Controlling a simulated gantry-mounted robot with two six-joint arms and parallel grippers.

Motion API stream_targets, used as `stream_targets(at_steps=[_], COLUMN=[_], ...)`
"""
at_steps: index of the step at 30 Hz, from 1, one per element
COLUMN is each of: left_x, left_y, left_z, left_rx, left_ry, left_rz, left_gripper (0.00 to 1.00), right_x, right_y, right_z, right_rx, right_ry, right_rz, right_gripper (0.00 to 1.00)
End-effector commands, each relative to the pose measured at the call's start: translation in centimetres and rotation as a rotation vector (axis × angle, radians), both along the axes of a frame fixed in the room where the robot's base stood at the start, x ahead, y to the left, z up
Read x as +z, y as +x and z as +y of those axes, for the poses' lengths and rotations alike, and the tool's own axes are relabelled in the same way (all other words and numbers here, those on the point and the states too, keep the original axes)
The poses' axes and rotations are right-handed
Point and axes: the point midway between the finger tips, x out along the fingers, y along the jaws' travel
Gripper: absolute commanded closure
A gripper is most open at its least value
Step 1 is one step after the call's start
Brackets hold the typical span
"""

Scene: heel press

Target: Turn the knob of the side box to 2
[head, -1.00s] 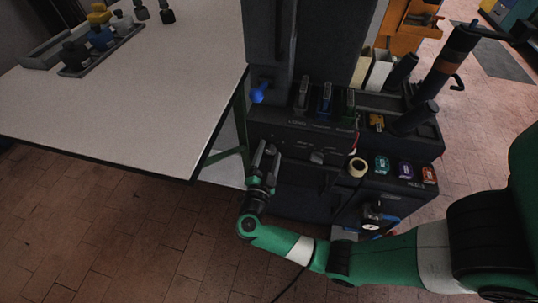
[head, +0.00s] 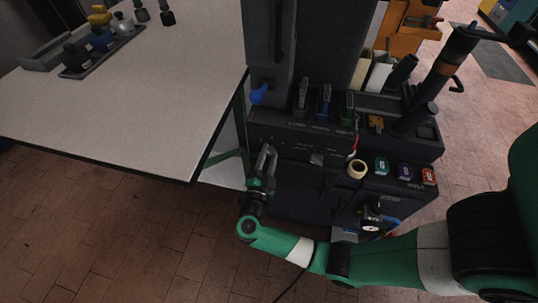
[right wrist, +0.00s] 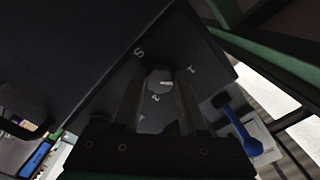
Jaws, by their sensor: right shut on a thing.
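My right gripper (head: 267,158) is at the left side of the dark machine, with its two fingers close together. In the right wrist view the right gripper (right wrist: 164,76) has its fingers on either side of a small grey knob (right wrist: 155,76) and is shut on it. The knob sits on the dark side box (right wrist: 110,85), with pale characters around it, partly hidden by the fingers. A small white mark shows on the knob's right part; I cannot tell surely which number it points to. In the head view the knob is hidden. My left gripper is not in view.
A blue lever (head: 259,94) is on the machine above the gripper; it also shows in the right wrist view (right wrist: 241,130). A pale worktable (head: 130,90) stands to the left, its edge near the gripper. The brown tiled floor (head: 110,230) is clear in front.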

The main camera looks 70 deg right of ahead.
Motion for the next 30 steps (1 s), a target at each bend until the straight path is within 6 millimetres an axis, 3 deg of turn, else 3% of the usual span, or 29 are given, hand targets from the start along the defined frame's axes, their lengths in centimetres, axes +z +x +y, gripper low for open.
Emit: stream_targets(at_steps=[21,30], left_x=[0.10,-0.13], left_y=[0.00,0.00], left_z=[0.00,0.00], left_rx=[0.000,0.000], left_ry=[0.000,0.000], left_rz=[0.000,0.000], left_gripper=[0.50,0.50], right_x=[0.00,0.06], right_y=[0.03,0.03], right_z=[-0.01,-0.01], right_rx=[-0.001,-0.001], right_ry=[0.081,0.101], right_rz=[-0.537,-0.675], right_gripper=[1.00,1.00])
